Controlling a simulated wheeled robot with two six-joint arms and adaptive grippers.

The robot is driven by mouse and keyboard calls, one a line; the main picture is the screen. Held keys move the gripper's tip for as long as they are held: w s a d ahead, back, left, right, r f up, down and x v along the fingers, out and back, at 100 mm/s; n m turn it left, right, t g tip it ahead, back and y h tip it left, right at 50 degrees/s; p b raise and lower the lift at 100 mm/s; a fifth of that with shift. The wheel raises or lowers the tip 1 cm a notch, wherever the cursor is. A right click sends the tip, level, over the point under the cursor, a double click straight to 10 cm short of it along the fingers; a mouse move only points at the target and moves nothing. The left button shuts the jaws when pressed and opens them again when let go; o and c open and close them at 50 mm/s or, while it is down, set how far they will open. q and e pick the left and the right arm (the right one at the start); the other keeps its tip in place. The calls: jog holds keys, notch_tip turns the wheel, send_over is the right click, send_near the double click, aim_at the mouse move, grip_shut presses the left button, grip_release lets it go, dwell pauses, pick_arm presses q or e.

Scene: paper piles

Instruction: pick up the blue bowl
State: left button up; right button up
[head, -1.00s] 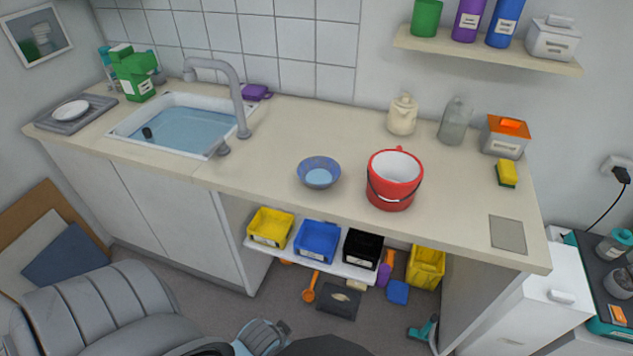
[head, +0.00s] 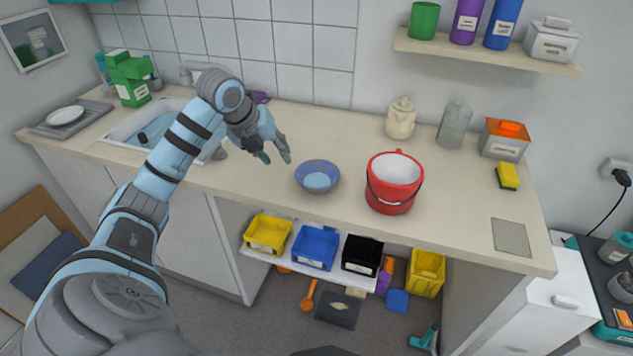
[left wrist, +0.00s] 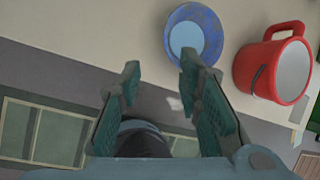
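The blue bowl (head: 317,176) sits upright on the beige counter, left of a red bucket. It also shows in the left wrist view (left wrist: 194,36), near the top, beyond the fingertips. My left gripper (head: 274,152) is above the counter, to the left of the bowl and apart from it. In the left wrist view its two fingers (left wrist: 160,75) are spread, with nothing between them. My right gripper does not show in either view.
The red bucket (head: 394,183) stands close to the right of the bowl. The sink (head: 135,128) lies behind my left arm. A teapot-like jar (head: 400,118) and a glass bottle (head: 454,126) stand at the back. Yellow, blue and black bins sit below the counter.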

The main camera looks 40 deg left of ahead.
aim_at(300, 177)
pick_arm(q)
jog(key=x, duration=0.4)
jog(key=b+x, duration=0.1)
jog(key=x, duration=0.4)
jog(key=d+x, duration=0.1)
jog(key=x, duration=0.3)
jog(key=shift+w+r+b, duration=0.1)
jog(key=shift+w+b, duration=0.2)
jog(key=shift+w, duration=0.2)
jog(key=shift+r, duration=0.1)
grip_shut()
